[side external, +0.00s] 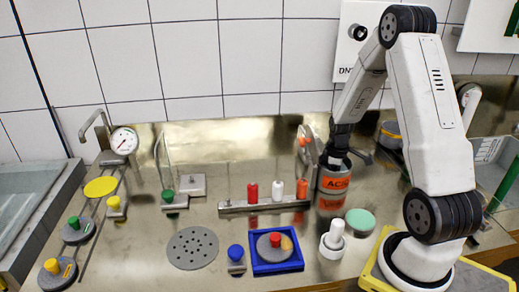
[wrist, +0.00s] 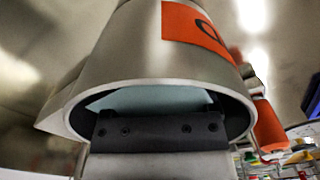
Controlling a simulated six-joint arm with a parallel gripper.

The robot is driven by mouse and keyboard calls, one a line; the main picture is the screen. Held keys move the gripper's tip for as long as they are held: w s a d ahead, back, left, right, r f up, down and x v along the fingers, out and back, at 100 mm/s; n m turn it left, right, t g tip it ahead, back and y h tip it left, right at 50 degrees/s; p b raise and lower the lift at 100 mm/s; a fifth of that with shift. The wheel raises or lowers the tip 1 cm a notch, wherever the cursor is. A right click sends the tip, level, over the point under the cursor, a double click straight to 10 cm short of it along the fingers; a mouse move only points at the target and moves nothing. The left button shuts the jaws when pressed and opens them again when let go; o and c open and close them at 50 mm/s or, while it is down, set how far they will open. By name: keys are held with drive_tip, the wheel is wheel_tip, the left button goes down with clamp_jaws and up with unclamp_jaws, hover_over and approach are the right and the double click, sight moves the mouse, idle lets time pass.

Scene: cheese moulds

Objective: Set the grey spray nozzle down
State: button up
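My gripper (side external: 336,150) points down at the mouth of a metal can (side external: 333,172) with an orange label. The can is upright and also fills much of the wrist view (wrist: 120,60), with a pale blue-grey inside. A dark bar with screws, part of my gripper, lies across its mouth. The fingertips are hidden, so I cannot tell if they are open or shut, or on what. I cannot make out the grey spray nozzle for certain; a grey upright piece with orange parts (side external: 308,143) stands just left of the can.
A metal rack (side external: 265,206) with red, white and orange pieces is left of the can. A green disc (side external: 360,220) and a white knobbed piece (side external: 333,241) lie in front. A blue tray (side external: 277,267) and a perforated grey disc (side external: 193,248) are further left. Bare steel lies between.

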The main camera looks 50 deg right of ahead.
wheel_tip(320, 180, up, 12)
drive_tip(key=shift+r, duration=0.2)
idle(0.8)
idle(0.3)
